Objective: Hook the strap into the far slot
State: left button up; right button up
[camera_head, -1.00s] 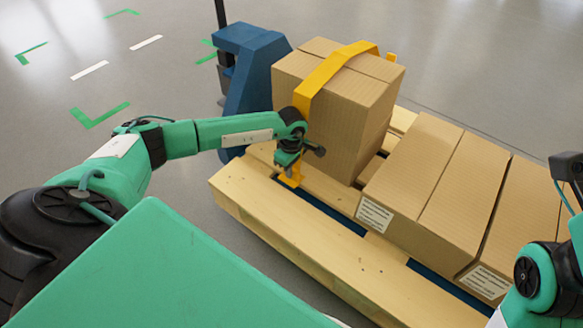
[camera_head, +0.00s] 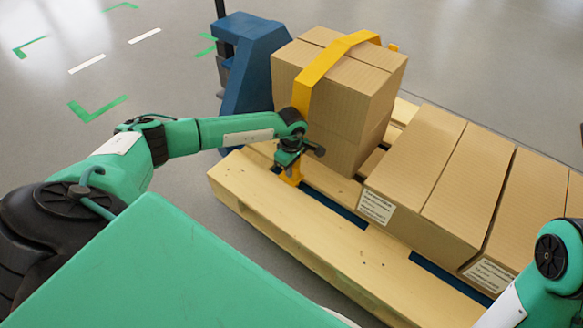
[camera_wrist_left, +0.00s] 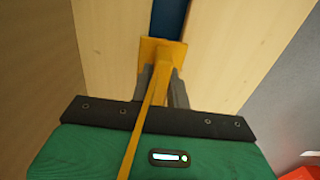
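The yellow strap (camera_head: 318,68) runs over the top of the tall carton stack and down its near left side. Its lower end, a flat yellow hook piece (camera_wrist_left: 162,50), shows in the left wrist view at the gap between two pallet boards. My left gripper (camera_head: 289,168) is low beside the stack, and in the left wrist view its fingers (camera_wrist_left: 162,86) are closed around the strap just above the hook piece. A slot (camera_wrist_left: 168,18) with blue in it lies just beyond. Whether the hook piece sits in the slot is unclear. My right gripper is out of view; only its arm shows, lower right.
The wooden pallet (camera_head: 300,225) carries the tall carton stack (camera_head: 345,100) and a lower row of cartons (camera_head: 425,175) to the right. A blue pallet truck (camera_head: 250,65) stands behind. The grey floor at left is clear apart from green and white markings.

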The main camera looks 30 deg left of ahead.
pick_arm(q)
jog(key=o, duration=0.5)
